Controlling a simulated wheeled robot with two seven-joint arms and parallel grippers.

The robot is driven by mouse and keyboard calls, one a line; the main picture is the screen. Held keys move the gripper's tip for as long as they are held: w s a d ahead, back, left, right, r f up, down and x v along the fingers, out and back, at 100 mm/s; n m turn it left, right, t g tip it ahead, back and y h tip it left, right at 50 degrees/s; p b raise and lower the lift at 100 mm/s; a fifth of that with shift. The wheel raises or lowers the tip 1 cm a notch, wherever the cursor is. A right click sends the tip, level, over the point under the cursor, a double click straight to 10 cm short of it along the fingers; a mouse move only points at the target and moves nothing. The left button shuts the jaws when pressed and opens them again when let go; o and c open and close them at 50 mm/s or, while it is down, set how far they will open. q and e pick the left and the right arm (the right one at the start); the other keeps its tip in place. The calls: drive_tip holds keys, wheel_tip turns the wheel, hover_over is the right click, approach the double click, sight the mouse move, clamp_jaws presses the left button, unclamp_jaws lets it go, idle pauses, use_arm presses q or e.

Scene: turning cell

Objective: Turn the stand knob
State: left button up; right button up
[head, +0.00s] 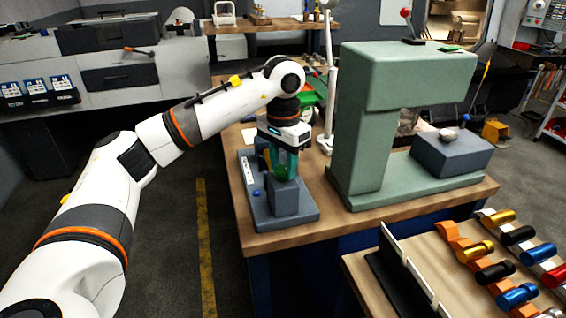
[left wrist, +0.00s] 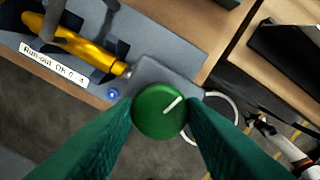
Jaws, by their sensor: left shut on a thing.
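The stand (head: 300,208) is a blue-grey block on a flat base, near the left front edge of the wooden bench. My left gripper (head: 284,168) is over it, pointing down. In the left wrist view the stand knob (left wrist: 158,110) is a round green disc with a white line pointing to the upper right. The left gripper's green fingers (left wrist: 160,118) are shut on it, one on each side. A gold shaft-like part (left wrist: 75,42) lies on the stand beside a label (left wrist: 53,65) reading "Run-out OK" and a blue button (left wrist: 113,94). The right gripper is not seen.
A tall green press-like machine (head: 360,125) stands right of the stand, with a grey block (head: 455,155) beyond it. A front-right table (head: 440,275) holds several coloured cylindrical parts. A white post (head: 329,100) rises behind the stand. Floor left of the bench is clear.

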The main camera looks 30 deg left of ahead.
sight(283, 168)
use_arm(q)
drive_tip(key=shift+r, duration=0.1)
drive_tip(key=o, duration=1)
drive_tip(key=shift+r, duration=0.3)
wheel_tip(283, 168, up, 11)
drive_tip(key=shift+r+p, duration=0.2)
drive_tip(key=shift+p, duration=0.55)
